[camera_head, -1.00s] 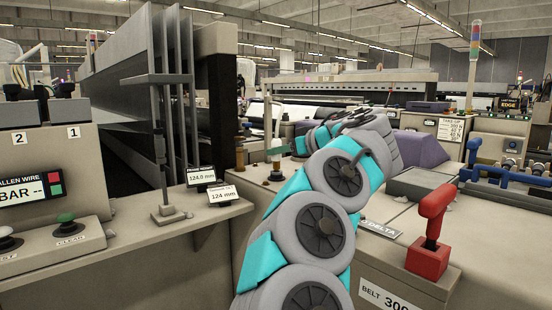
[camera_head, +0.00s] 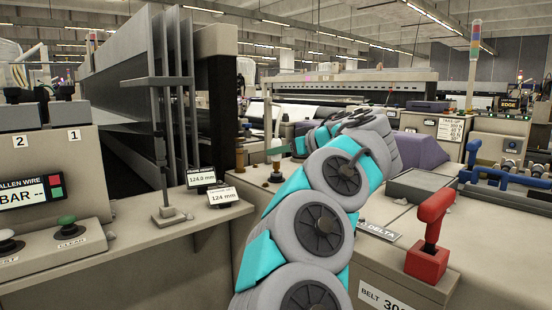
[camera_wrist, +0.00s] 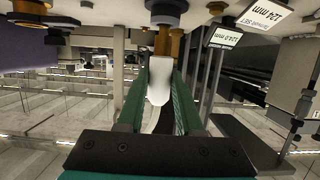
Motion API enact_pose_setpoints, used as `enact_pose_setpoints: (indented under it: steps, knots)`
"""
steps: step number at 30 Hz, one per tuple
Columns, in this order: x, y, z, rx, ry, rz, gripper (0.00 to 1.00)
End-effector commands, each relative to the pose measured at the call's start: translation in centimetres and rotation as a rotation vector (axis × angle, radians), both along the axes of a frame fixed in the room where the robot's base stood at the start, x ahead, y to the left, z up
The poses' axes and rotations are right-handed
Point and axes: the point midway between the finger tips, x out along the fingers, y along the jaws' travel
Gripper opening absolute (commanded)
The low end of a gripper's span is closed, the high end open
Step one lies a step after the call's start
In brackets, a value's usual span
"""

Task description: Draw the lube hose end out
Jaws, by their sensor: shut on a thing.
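The lube hose end looks like a pale white tapered piece (camera_wrist: 158,85) between the green fingers of my gripper (camera_wrist: 160,75) in the wrist view. My gripper is shut on it. A brass-coloured fitting (camera_wrist: 163,43) lies in line with its tip, under a dark round part. I cannot tell whether the tip still touches the fitting. In the head view, my gripper's green finger (camera_head: 278,149) shows beside my arm, with the white hose piece (camera_head: 277,127) rising above it. A dark post on a brass base (camera_head: 276,176) stands just below. My arm hides part of this area.
Two small display tags (camera_head: 222,197) stand on the ledge to the left, near a thin upright stand (camera_head: 165,165). A red lever (camera_head: 432,225) and a purple cover (camera_head: 423,151) are at right. More brass fittings flank the gripper in the wrist view (camera_wrist: 212,10).

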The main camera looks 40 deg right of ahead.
Motion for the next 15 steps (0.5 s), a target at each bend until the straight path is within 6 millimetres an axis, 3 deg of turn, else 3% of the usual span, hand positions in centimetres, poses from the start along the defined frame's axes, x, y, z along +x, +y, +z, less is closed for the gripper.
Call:
enact_pose_setpoints:
  steps: [15]
  knots:
    - [0.0, 0.0, 1.9, -0.001, 0.000, 0.001, 0.00]
